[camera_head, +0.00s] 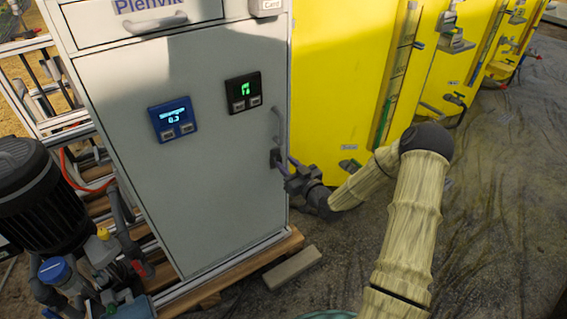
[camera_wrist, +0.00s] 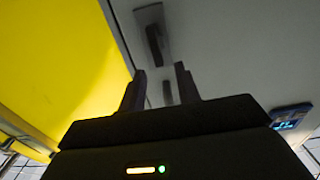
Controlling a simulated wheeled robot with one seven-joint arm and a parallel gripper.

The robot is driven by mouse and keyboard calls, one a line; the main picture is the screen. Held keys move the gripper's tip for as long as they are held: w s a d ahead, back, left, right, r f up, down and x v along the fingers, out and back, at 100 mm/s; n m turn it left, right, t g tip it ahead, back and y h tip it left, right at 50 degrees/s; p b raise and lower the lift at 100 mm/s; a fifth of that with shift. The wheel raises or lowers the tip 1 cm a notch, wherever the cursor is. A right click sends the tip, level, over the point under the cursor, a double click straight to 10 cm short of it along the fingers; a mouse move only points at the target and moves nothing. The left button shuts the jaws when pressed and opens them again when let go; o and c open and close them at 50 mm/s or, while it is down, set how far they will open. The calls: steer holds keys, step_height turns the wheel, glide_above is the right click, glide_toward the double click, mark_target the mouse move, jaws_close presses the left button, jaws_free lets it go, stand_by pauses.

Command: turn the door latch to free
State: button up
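The grey cabinet door (camera_head: 215,190) stands closed on the left of the head view. The door latch (camera_head: 275,158) is a small dark piece near the door's right edge, below the grey pull handle (camera_head: 280,124). In the wrist view the latch (camera_wrist: 154,42) is a dark lever on a pale plate, just beyond my fingertips. My gripper (camera_head: 284,168) is close to the latch from the right; contact cannot be told. In the wrist view my gripper (camera_wrist: 160,72) has its two fingers apart, with nothing seen held. A grey bar shows between them, partly hidden.
Yellow tanks (camera_head: 335,80) stand right of the cabinet. A blue display (camera_head: 173,118) and a black display (camera_head: 243,92) are on the door. A pump (camera_head: 45,200) stands at the left. A loose block (camera_head: 292,267) lies by the pallet. Open ground (camera_head: 490,210) is at right.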

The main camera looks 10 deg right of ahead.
steer(key=shift+x, duration=1.35)
jaws_close()
